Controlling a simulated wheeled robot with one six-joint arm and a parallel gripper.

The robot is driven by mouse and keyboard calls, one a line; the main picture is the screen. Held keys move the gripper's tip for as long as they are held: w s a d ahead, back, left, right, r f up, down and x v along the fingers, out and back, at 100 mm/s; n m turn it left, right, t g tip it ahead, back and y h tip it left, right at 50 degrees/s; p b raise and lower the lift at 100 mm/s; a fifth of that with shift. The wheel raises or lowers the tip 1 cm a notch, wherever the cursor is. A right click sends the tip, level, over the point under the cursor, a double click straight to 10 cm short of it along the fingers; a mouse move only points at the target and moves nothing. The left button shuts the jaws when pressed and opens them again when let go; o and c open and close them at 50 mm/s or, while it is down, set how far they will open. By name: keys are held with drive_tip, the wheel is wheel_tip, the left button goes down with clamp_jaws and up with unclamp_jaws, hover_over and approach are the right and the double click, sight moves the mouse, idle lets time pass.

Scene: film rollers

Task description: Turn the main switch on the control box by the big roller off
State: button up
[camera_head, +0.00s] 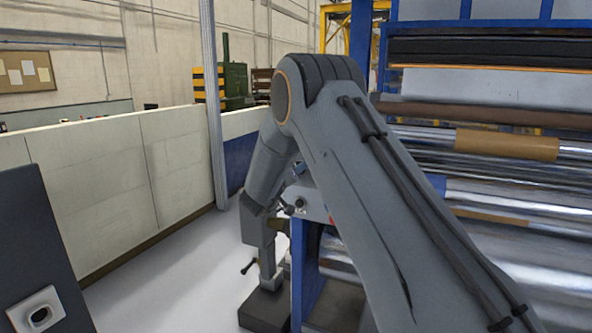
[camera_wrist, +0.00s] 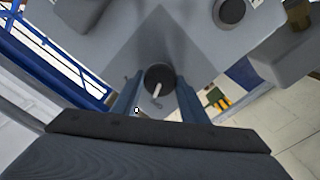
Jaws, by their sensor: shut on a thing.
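In the wrist view a grey control box face (camera_wrist: 110,55) fills the upper middle. The main switch, a round dark knob (camera_wrist: 158,74) with a white pointer line, sits on it. My gripper (camera_wrist: 157,92) has one finger on each side of the knob and is shut on it. The white line runs nearly up and down in the picture, slightly tilted. In the head view the control box (camera_head: 316,209) shows only in part beside the big roller (camera_head: 510,238), behind my arm. My gripper is too small and hidden there to make out.
A second dark round knob (camera_wrist: 230,12) is on a grey part at the top right of the wrist view. A stand with a dark handle (camera_head: 250,265) is below my wrist in the head view. A low pale wall (camera_head: 120,180) runs along the left, with open floor (camera_head: 170,280) before it.

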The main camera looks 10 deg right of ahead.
drive_tip(key=shift+n, duration=1.1)
drive_tip(key=shift+p, duration=0.3)
drive_tip(key=o, duration=1)
drive_tip(key=shift+o, duration=0.2)
drive_tip(key=shift+a, duration=0.1)
drive_tip(key=b+v, duration=0.2)
drive_tip(key=v, duration=0.5)
drive_tip(key=shift+s+a+b, duration=0.2)
drive_tip(key=shift+s+b, duration=0.1)
drive_tip(key=shift+b, duration=0.1)
